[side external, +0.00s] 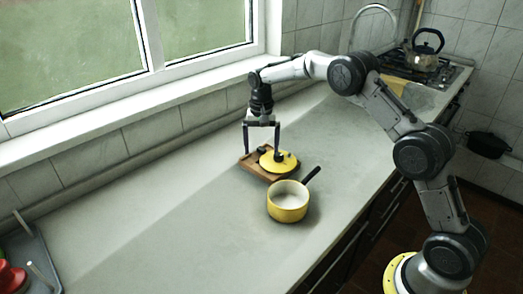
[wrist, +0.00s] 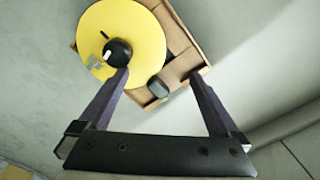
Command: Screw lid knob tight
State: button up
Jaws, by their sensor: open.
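The yellow lid (wrist: 140,30) lies on a wooden board (wrist: 188,52); it also shows in the side view (side external: 286,166). A round black knob (wrist: 118,52) with a small pale mark stands on the lid. A small dark piece (wrist: 158,88) sits on the board beside the lid; I cannot tell what it is. My gripper (wrist: 160,76) points down over the board, open and empty. In the wrist view its left fingertip overlaps the knob's lower edge, and the dark piece shows between the fingers. Whether the fingertip touches the knob is unclear.
A yellow pot (side external: 288,207) with a black handle stands on the counter in front of the board. A grey tray (side external: 40,262) with red and green items is at the left. A kettle (side external: 425,50) stands on the stove at the back. The counter left of the board is clear.

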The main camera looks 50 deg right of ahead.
dwell(0.3)
jog(key=shift+r, duration=0.7)
jog(key=n, duration=0.6)
jog(key=shift+n, duration=0.3)
jog(key=n, duration=0.5)
jog(key=shift+n, duration=0.4)
jog(key=n, duration=0.6)
jog(key=shift+f, duration=0.7)
grip_shut()
